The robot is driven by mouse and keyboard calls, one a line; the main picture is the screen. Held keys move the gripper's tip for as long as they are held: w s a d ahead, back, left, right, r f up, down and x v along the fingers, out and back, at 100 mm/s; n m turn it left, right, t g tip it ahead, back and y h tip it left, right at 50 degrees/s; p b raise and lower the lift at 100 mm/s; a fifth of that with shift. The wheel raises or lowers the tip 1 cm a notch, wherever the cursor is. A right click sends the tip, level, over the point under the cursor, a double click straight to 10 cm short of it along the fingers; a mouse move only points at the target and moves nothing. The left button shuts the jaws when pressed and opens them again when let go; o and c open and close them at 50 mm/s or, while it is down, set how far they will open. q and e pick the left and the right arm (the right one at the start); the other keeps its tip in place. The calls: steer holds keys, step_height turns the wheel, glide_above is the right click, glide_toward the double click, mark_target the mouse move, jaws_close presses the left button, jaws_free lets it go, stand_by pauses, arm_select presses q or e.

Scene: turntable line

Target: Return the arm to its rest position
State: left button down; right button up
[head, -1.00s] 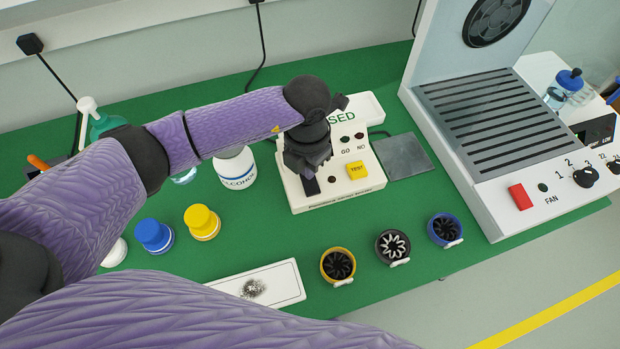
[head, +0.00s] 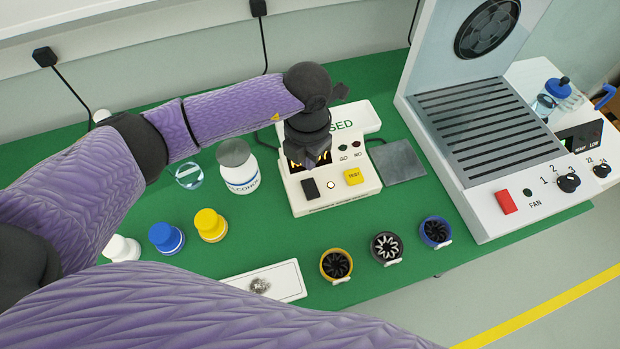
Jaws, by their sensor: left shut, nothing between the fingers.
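My left arm, in a purple sleeve, reaches in from the left across the green bench in the head view. Its black left gripper (head: 307,160) is shut and empty. It hangs over the back part of the white test box (head: 330,197), hiding part of its display. The box's black switch (head: 310,188) and yellow TEST button (head: 354,176) show in front of the gripper. A small round light between them looks pale and lit. Another purple part of mine crosses the bottom of the view, but no right gripper shows.
Three round fan-like pieces, yellow-rimmed (head: 336,264), dark (head: 386,247) and blue (head: 435,231), stand along the front edge. A white plate (head: 288,281) with grey stuff, several bottles and a grey pad (head: 397,162) lie around. The fan unit (head: 490,215) stands at right.

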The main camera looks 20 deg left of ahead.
arm_select(q)
steer(key=shift+r, duration=0.45)
